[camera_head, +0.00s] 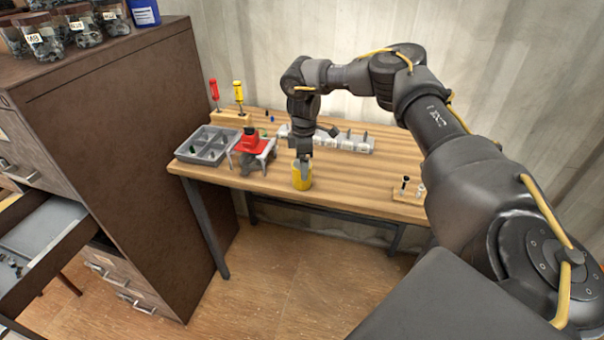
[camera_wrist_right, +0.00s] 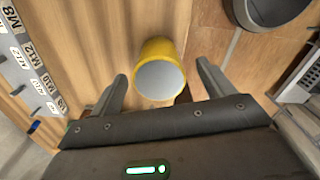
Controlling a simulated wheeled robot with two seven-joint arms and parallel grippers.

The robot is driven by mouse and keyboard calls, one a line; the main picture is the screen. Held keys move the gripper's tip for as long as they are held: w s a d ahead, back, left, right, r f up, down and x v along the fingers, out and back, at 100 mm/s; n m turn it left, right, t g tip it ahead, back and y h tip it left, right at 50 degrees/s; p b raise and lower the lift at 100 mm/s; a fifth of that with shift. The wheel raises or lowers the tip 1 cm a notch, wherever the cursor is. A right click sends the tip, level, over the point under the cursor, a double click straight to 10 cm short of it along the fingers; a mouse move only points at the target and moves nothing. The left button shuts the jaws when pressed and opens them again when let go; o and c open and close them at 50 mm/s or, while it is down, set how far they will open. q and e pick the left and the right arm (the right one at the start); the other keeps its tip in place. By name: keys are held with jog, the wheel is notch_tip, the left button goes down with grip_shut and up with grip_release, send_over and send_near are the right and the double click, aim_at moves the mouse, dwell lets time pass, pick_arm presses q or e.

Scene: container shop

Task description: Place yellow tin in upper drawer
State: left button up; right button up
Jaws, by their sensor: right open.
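The yellow tin (camera_head: 302,181) stands near the front edge of the wooden table, and in the right wrist view the yellow tin (camera_wrist_right: 160,71) shows a grey round top. My right gripper (camera_head: 304,152) is above the tin, pointing down. In the right wrist view my right gripper (camera_wrist_right: 162,72) is open, with a finger to each side of the tin and a visible gap. A drawer (camera_head: 62,232) of the brown cabinet (camera_head: 120,120) is pulled out at the left, with small dark parts inside. A shut drawer front (camera_head: 28,148) shows above it. My left gripper is not in view.
A grey divided tray (camera_head: 207,146) and a red-and-grey device (camera_head: 254,143) stand left of the tin. A labelled socket rack (camera_head: 350,145) lies behind it, and a small wooden holder (camera_head: 408,195) is at the right. Glass jars (camera_head: 45,38) top the cabinet. Floor is clear between cabinet and table.

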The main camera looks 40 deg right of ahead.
aim_at(298, 184)
jog(key=f, duration=0.1)
jog(key=f+p, duration=0.1)
jog(key=f, duration=0.1)
jog(key=shift+w+a+f, duration=0.1)
jog(key=shift+w+f, duration=0.2)
jog(key=shift+f, duration=0.4)
jog(key=shift+c, duration=0.2)
jog(key=c, duration=1.2)
